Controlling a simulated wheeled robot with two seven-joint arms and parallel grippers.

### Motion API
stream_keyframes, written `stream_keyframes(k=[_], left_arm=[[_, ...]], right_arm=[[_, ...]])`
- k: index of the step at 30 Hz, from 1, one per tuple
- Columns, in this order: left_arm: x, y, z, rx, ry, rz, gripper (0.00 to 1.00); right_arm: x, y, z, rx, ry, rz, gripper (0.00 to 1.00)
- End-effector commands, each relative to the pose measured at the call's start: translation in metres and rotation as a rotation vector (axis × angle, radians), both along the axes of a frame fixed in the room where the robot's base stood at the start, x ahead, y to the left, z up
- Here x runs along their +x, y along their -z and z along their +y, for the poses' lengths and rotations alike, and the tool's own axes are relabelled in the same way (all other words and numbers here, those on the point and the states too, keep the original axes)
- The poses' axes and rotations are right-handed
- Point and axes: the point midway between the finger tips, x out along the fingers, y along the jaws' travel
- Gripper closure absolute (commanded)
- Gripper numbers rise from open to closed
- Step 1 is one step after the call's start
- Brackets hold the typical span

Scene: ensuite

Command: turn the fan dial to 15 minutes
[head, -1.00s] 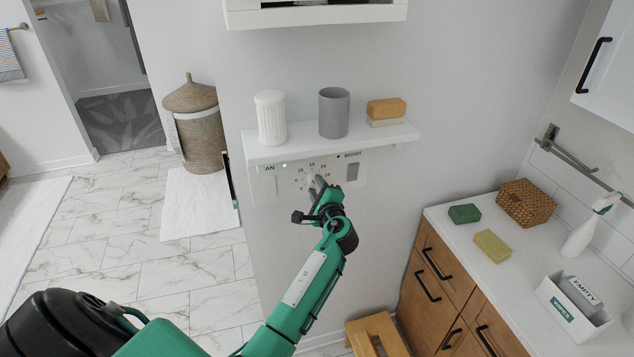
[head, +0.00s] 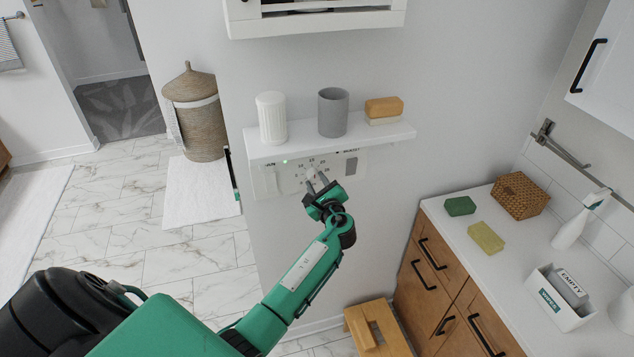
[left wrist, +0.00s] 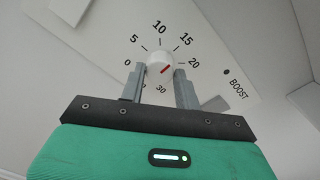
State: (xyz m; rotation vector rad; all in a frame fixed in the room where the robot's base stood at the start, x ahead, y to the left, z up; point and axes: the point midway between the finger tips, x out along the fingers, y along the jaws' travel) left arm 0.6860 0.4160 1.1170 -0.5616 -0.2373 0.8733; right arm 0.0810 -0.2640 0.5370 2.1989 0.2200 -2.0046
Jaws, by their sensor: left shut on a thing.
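The fan panel (head: 288,180) is on the wall under a small shelf, with minute marks and BOOST lettering. In the left wrist view its white round dial (left wrist: 157,58) has a red pointer line, with marks from 0 to 30 around it. The red line lies on the dial's lower right part and slants up to the right; I cannot tell the exact mark. My left gripper (head: 318,183) reaches up to the panel, its fingers on either side of the dial and shut on it. The fingers (left wrist: 160,72) partly cover the lower marks. My right gripper is not in view.
The shelf (head: 375,137) juts out just above the panel and holds a white ribbed cup (head: 271,118), a grey cup (head: 333,112) and a soap-like block (head: 384,107). A counter (head: 450,218) stands at the right. A wooden stool (head: 365,318) is below.

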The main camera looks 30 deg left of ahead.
Motion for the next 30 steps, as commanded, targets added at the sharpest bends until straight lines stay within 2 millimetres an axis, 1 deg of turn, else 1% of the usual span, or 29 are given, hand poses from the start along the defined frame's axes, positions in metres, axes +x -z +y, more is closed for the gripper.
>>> stream_keyframes(k=[10,11,12,14,24,26,30], left_arm=[[0.0,0.001,0.0,0.0,0.0,0.002,0.91],[0.0,0.001,0.0,0.0,0.0,0.002,0.64],[0.0,0.001,0.0,0.0,0.0,0.002,0.56],[0.0,0.001,0.0,0.0,0.0,0.002,0.46],[-0.002,0.001,-0.002,0.0,0.001,0.001,0.46],[-0.004,0.002,-0.006,-0.001,0.001,0.001,0.46],[-0.017,0.004,-0.022,-0.002,0.002,0.0,0.46]], right_arm=[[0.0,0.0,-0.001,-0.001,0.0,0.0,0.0],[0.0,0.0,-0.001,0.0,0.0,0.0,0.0],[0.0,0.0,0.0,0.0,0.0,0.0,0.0],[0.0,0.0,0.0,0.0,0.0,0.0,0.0],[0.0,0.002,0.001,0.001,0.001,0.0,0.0],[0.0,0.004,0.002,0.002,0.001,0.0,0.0],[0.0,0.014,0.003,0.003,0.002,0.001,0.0]])
